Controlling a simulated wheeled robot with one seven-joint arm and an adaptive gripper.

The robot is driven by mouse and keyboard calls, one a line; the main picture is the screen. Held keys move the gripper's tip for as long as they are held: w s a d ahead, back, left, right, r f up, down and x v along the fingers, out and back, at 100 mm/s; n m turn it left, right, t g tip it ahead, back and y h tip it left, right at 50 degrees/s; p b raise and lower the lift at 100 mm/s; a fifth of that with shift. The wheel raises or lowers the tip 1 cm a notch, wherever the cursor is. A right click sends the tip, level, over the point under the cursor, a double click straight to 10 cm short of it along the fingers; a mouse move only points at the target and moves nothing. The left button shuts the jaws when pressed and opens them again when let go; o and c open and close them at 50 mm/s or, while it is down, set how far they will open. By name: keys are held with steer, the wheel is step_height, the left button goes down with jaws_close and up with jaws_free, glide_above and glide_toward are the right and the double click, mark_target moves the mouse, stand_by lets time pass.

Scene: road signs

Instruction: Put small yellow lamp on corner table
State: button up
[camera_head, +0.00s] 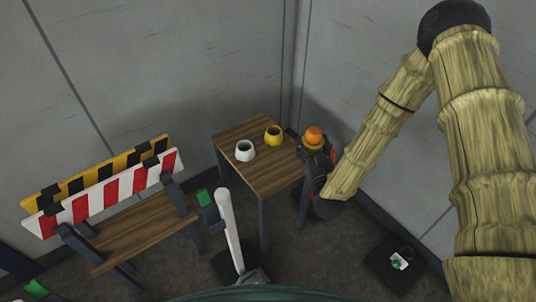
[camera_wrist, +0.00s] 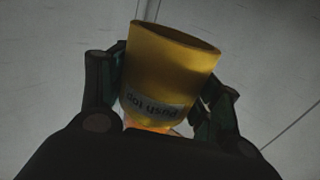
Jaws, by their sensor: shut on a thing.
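My gripper (camera_head: 317,152) is shut on the small yellow lamp (camera_wrist: 168,62). In the wrist view the lamp's yellow body sits between the two fingers, with a pale label whose writing is upside down. An orange glow shows at its lower end, partly hidden by my gripper. In the head view its orange top (camera_head: 314,135) shows above the gripper, just beyond the right edge of the corner table. The wooden corner table (camera_head: 255,178) stands near the wall corner. I cannot tell the lamp's height above the tabletop.
A white pot (camera_head: 245,150) and a yellow pot (camera_head: 273,135) stand on the table's back part; its front part is bare. A striped barrier (camera_head: 105,195) and a white post (camera_head: 230,230) stand to the left. A dark base (camera_head: 397,263) lies on the floor at right.

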steer(key=s+a+f+n+g+y+b, duration=0.35)
steer(key=a+f+y+b, duration=0.45)
steer(key=b, duration=0.8)
steer(key=s+a+f+n+g+y+b, duration=0.25)
steer(key=a+f+n+y+b, duration=0.2)
steer(key=a+f+b, duration=1)
step_height(320, 180, up, 3)
steer(key=b, duration=0.4)
glide_above(266, 174)
steer(key=shift+s+n+h, duration=0.2)
steer(key=shift+n+h, duration=0.1)
steer(key=shift+h, duration=0.05)
steer(key=shift+w+f+b, duration=0.1)
steer(key=shift+f+b, duration=0.4)
steer(key=shift+f, duration=1.25)
steer(key=shift+f, duration=0.15)
steer(key=o, duration=1.2)
